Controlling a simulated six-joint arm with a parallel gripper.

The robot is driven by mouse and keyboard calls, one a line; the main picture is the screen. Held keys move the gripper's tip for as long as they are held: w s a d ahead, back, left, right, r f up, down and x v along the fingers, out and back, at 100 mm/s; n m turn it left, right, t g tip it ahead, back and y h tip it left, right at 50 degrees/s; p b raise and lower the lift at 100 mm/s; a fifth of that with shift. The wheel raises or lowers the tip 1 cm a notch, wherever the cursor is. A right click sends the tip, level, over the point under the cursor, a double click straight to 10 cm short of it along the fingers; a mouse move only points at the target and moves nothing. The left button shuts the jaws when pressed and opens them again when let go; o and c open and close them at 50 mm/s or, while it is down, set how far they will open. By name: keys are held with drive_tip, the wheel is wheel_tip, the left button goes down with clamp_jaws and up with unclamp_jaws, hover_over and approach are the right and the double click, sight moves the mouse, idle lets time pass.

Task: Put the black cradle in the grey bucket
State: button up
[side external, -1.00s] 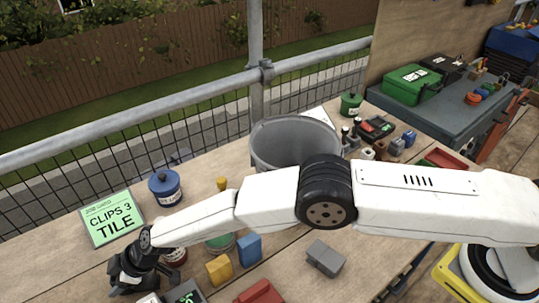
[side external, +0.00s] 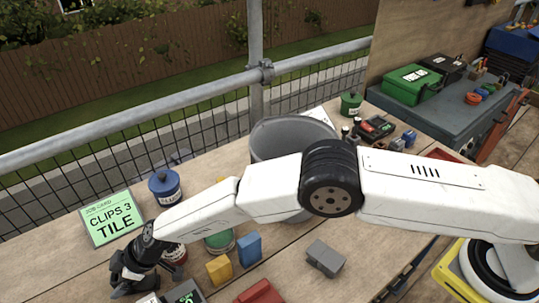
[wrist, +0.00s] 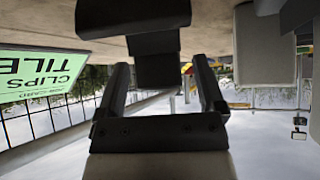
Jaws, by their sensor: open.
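The black cradle (wrist: 133,16) is at the top of the upside-down wrist view, a dark wide block with a narrower part reaching down between my fingers. My gripper (wrist: 160,70) is open, with one finger on each side of that narrower part. I cannot tell whether they touch it. In the side view my gripper (side external: 130,277) is low over the front left of the bench, and the cradle cannot be told apart from it. The grey bucket (side external: 270,142) stands upright at the back middle of the bench, partly hidden behind my arm.
The green job card (side external: 112,218), blue pot (side external: 165,187) and red-and-white tin (side external: 174,254) are near my gripper. Yellow (side external: 219,269), blue (side external: 249,250) and grey (side external: 325,258) blocks lie to its right. A green pot (side external: 351,104) and tools stand beyond the bucket.

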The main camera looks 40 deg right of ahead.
sight(144, 284)
drive_tip(key=shift+v, duration=3.05)
drive_tip(key=shift+o, duration=0.4)
drive_tip(key=shift+s+a+r, duration=0.1)
drive_tip(key=shift+a, duration=0.05)
drive_tip(key=shift+s+a+r+n+g, duration=0.3)
drive_tip(key=shift+a+r+g, duration=0.2)
drive_tip(key=shift+a+r, duration=0.1)
drive_tip(key=shift+w+d+r+g+h, duration=0.15)
drive_tip(key=shift+d+r+h, duration=0.3)
drive_tip(key=shift+h, duration=0.3)
drive_tip(key=shift+w+d+r+g+h, duration=0.15)
drive_tip(key=shift+d+r+h, duration=0.1)
drive_tip(key=shift+r+h, duration=0.4)
drive_tip(key=shift+w+d+r+h, duration=0.1)
drive_tip(key=shift+d+r+h, duration=0.3)
drive_tip(key=shift+h, duration=0.4)
drive_tip(key=shift+a+f, duration=0.1)
drive_tip(key=shift+f, duration=0.05)
